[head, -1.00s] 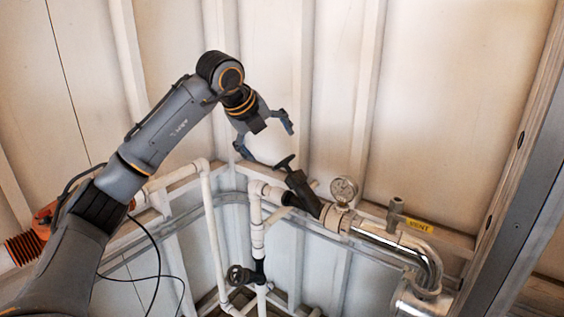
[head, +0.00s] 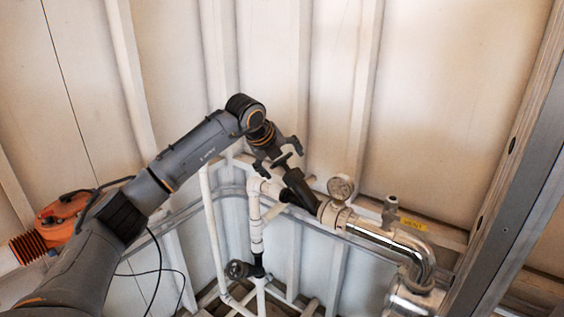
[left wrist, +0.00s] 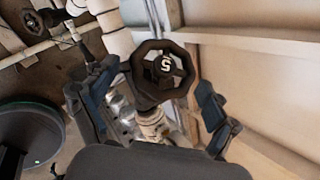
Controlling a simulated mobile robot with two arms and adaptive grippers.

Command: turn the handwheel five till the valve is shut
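Handwheel five (head: 281,161) is a small dark wheel on top of a black slanted valve body (head: 299,188) in the white pipe. In the left wrist view the wheel (left wrist: 137,78) faces the camera, with a white 5 on its hub. My left gripper (head: 279,158) is at the wheel in the head view. In the left wrist view its fingers (left wrist: 155,80) are open, one on each side of the wheel. Gaps seem to show between fingers and rim; contact cannot be told. My right gripper is not in view.
A pressure gauge (head: 341,187) stands on the pipe right of the valve, then a yellow VENT label (head: 413,224). Another dark handwheel (head: 238,270) sits lower on the white piping. An orange housing (head: 62,215) is at left. The ribbed wall (head: 430,110) is close behind.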

